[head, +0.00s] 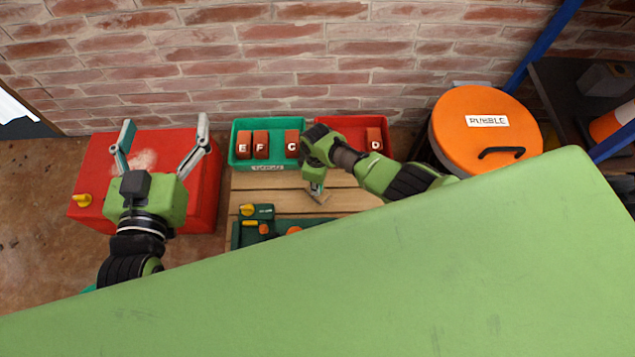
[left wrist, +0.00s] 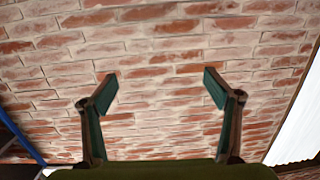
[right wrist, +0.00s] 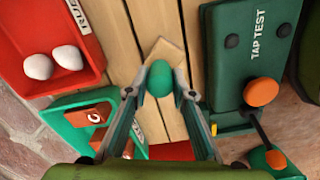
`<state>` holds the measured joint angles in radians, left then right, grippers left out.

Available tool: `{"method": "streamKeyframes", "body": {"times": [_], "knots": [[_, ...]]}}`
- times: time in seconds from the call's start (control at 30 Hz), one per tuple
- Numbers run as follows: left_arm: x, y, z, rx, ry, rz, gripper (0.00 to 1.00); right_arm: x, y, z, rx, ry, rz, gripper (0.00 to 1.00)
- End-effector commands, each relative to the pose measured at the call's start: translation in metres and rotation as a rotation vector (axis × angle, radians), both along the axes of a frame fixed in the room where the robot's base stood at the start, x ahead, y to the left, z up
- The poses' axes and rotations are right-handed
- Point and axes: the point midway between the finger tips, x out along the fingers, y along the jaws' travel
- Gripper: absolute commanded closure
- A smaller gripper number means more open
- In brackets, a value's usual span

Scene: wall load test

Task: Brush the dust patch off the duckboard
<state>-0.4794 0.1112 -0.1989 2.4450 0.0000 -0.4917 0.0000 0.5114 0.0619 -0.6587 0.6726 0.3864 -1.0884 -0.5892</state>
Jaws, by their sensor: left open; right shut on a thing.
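The duckboard (head: 340,203) is a slatted wooden surface in the middle of the head view; its planks (right wrist: 115,55) also show in the right wrist view. My right gripper (head: 316,186) is low over it, shut on a tool with a rounded green handle (right wrist: 159,78) and a flat tan end (right wrist: 166,52). I cannot tell whether that end touches the planks. I cannot make out dust on the planks. A pale dusty smudge (head: 143,160) shows on the red box (head: 205,190). My left gripper (head: 160,145) is open and empty above that box, facing the brick wall.
A green tray (head: 243,163) holds bricks E, F and C; a red tray (head: 340,122) beside it holds brick D. An orange-lidded rubble bin (head: 470,150) stands right. The brick wall (head: 300,60) closes the back.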

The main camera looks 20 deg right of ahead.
Motion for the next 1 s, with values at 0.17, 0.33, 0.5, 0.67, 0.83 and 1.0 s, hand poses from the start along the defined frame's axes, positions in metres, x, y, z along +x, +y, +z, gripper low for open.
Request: {"method": "streamKeyframes", "body": {"times": [0.17, 0.33, 0.5, 0.67, 0.83, 1.0], "knots": [[-0.004, 0.004, -0.016, 0.02, 0.078, 0.005, 0.19, 0.0, 0.0, 0.005, 0.001, -0.001, 0.0, 0.94], [-0.009, 0.007, -0.032, 0.038, 0.152, 0.011, 0.19, 0.0, 0.0, 0.008, 0.001, -0.001, 0.0, 0.94], [-0.016, 0.011, -0.047, 0.056, 0.226, 0.015, 0.19, 0.0, 0.0, 0.011, 0.001, -0.001, 0.0, 0.94], [-0.024, 0.014, -0.061, 0.073, 0.296, 0.019, 0.19, 0.0, 0.0, 0.014, 0.001, -0.001, 0.0, 0.94], [-0.033, 0.019, -0.076, 0.091, 0.371, 0.025, 0.19, 0.0, 0.0, 0.017, 0.001, -0.001, 0.0, 0.94], [-0.043, 0.024, -0.089, 0.107, 0.446, 0.03, 0.19, 0.0, 0.0, 0.021, 0.001, -0.001, 0.0, 0.94]]}}
